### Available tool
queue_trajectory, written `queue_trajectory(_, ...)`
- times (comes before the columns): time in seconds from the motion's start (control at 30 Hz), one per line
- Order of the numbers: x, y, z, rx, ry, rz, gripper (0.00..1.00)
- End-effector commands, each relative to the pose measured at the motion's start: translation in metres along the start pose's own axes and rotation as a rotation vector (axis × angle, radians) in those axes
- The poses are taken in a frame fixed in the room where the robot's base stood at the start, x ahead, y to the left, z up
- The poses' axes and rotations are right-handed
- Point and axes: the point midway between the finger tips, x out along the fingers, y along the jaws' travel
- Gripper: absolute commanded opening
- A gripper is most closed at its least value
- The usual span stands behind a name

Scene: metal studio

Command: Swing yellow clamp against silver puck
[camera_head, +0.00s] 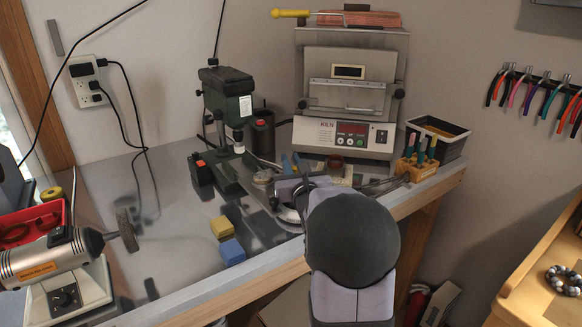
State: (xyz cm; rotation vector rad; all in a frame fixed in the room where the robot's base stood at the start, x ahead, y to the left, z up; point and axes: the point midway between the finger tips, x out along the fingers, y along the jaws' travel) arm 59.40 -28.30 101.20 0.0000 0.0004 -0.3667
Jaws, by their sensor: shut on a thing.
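My gripper (290,190) is over the metal bench, left of my dark round wrist, which hides part of it. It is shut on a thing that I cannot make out. A silver round shape (289,213) lies close below the gripper; I cannot tell for sure whether it is the silver puck, or whether anything touches it. I cannot pick out the yellow clamp with certainty. A small yellow block (221,228) lies on the bench to the left of the gripper, apart from it, with a blue block (232,252) in front of it.
A green drill press (228,90) stands behind and left of the gripper. A kiln (347,95) stands behind it. A wooden tool holder (417,168) and a dark bin (440,135) are at the right. A polishing motor (50,258) is at front left. Bare bench (170,220) lies between.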

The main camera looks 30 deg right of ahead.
Motion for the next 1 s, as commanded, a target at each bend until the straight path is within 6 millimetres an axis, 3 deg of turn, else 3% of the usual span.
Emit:
queue_trajectory(0.3,0.000,0.000,0.001,-0.001,-0.002,-0.001,0.00)
queue_trajectory(0.33,0.000,0.000,0.002,-0.001,-0.002,-0.001,0.20)
queue_trajectory(0.4,0.000,0.000,0.001,-0.001,-0.002,-0.001,0.33)
queue_trajectory(0.77,0.000,0.000,0.003,-0.001,-0.002,0.000,0.33)
queue_trajectory(1.0,0.000,0.000,0.028,-0.002,-0.007,0.000,0.33)
